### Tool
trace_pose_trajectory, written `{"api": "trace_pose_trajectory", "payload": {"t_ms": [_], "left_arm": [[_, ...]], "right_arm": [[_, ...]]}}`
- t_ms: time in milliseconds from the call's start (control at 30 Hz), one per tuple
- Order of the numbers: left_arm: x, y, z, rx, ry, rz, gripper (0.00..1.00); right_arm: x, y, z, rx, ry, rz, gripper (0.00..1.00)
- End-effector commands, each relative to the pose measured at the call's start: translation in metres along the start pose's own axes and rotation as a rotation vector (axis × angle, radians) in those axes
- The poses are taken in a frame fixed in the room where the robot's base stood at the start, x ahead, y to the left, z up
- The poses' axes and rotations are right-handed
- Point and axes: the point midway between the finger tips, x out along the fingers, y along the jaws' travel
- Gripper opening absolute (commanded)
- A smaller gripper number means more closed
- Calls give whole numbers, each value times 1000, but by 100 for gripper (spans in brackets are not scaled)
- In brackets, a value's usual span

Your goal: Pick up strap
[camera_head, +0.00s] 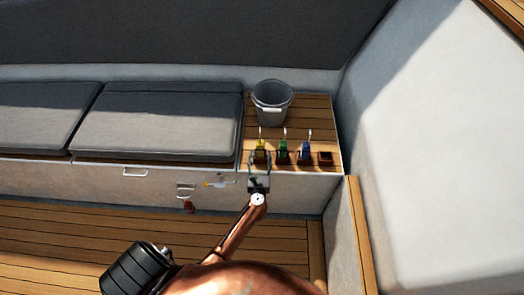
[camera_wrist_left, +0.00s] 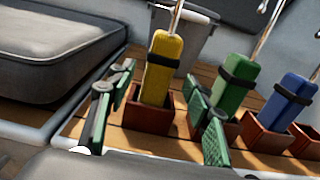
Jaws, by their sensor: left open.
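Yellow (camera_head: 261,146), green (camera_head: 283,146) and blue (camera_head: 305,149) upright bundles stand in small brown holders on the wooden bench top. Each has a black band round it and a pale cord or rod rising from its top; I cannot tell which part is the strap. My left gripper (camera_head: 256,158) is open at the front edge of the bench. In the left wrist view its green-padded fingers (camera_wrist_left: 160,80) are spread, with the yellow bundle (camera_wrist_left: 165,60) between and beyond them, not gripped. The green bundle (camera_wrist_left: 234,86) is right of the fingers. My right gripper is not in view.
A grey bucket (camera_head: 272,102) stands behind the bundles. An empty-looking brown holder (camera_head: 325,158) is at the right end. Grey cushions (camera_head: 160,120) lie to the left. A white wall (camera_head: 440,160) rises on the right. The bench front has small metal fittings (camera_head: 186,188).

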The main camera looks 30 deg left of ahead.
Motion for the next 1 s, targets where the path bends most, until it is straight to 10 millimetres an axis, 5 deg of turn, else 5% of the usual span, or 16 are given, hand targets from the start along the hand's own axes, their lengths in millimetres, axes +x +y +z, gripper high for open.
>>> {"api": "trace_pose_trajectory", "payload": {"t_ms": [233,567,1000], "left_arm": [[36,2,1,1,-2,0,46],[42,4,1,0,-1,3,46],[42,5,1,0,-1,4,15]], "right_arm": [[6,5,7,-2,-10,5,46],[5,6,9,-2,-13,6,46],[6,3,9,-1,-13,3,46]]}}
